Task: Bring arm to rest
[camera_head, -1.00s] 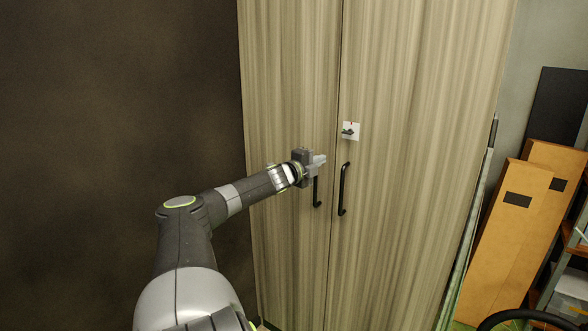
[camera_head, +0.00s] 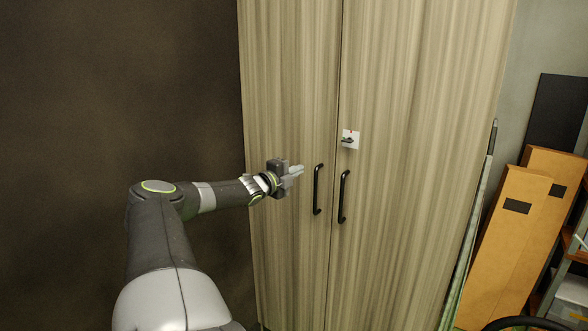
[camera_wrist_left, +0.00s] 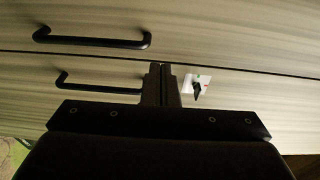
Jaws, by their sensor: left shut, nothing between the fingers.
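My left gripper (camera_head: 297,171) is shut and empty in front of the left door of a tall wood-grain cabinet (camera_head: 420,90). Its fingers point right, a little left of the left black handle (camera_head: 318,189), and look apart from it. In the left wrist view the shut fingers (camera_wrist_left: 161,70) show against the doors, between a black handle (camera_wrist_left: 95,82) and the lock plate. The right black handle (camera_head: 343,196) is on the right door. Both doors look closed. My right gripper is not in view.
A small white lock plate with a dark knob (camera_head: 350,139) is on the right door, above the handles. Orange-brown boxes (camera_head: 505,240) and a long pole (camera_head: 470,230) lean at the right. A dark wall (camera_head: 120,90) stands at the left.

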